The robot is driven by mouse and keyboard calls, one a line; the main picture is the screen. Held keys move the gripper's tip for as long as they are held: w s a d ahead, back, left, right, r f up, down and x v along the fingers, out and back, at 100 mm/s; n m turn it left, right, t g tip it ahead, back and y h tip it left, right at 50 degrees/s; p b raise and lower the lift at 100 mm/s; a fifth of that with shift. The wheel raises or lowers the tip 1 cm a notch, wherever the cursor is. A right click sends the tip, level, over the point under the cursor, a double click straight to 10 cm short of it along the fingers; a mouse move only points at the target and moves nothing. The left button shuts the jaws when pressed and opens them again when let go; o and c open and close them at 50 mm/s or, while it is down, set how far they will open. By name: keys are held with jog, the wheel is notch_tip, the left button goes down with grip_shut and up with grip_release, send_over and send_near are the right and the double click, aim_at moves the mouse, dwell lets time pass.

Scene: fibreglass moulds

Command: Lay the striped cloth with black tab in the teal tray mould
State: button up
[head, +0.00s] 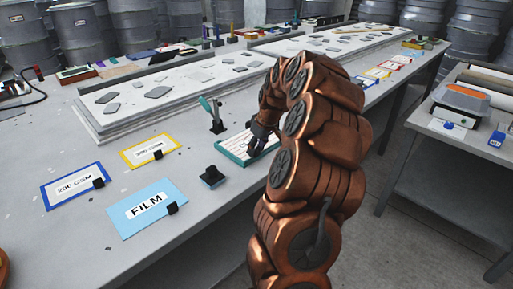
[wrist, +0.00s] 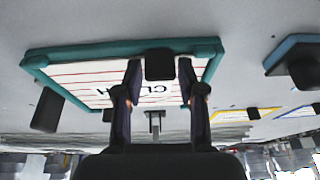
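The teal tray mould (head: 233,158) lies flat on the long bench, left of my arm. In the wrist view its teal rim (wrist: 110,49) frames the striped cloth (wrist: 90,80), white with red stripes and partly hidden lettering. The cloth lies inside the rim and looks flat; it also shows in the head view (head: 236,143). Its black tab (wrist: 160,65) sits by the tray's near edge in the wrist view. My gripper (wrist: 159,65) is low over the tray, its fingers apart on either side of the tab with small gaps. In the head view my gripper (head: 262,138) partly covers the tray.
Cards marked FILM (head: 148,208) and 200 GSM (head: 76,185) lie to the left. A dark block (wrist: 47,110) stands beside the tray.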

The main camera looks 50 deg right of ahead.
jog(key=o, duration=0.3)
jog(key=shift+r, duration=0.1)
jog(key=v, duration=1.2)
dwell(0.5)
